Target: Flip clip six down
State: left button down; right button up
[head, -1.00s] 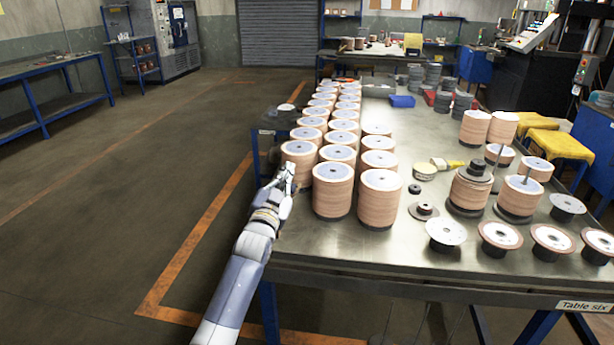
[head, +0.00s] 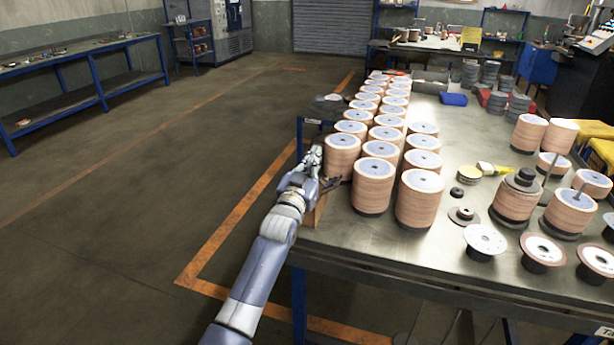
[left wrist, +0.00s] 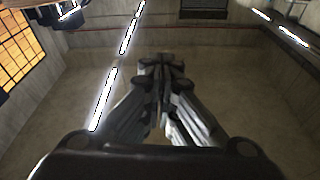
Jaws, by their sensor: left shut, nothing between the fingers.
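My left gripper (head: 314,157) is at the left edge of the steel table (head: 350,238), just left of a near stack of flap discs (head: 342,150). I cannot tell if it touches the stack. In the left wrist view its fingers (left wrist: 162,64) are shut together and empty, with the ceiling behind them. A small brown and dark piece (head: 329,184) shows at the table edge beside the gripper. I cannot tell if it is a clip. No clip marked six can be made out. My right gripper is out of view.
Several tall disc stacks, among them a front one (head: 419,198), stand in rows along the table's left side. Loose hubs, including a white-topped one (head: 485,241), and a yellow brush (head: 493,168) lie to the right. The floor left of the table is clear.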

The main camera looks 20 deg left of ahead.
pick_arm(q)
jog(key=d+b+v, duration=0.1)
jog(key=v, duration=0.7)
jog(key=shift+d, duration=0.25)
jog(key=shift+s+r, duration=0.1)
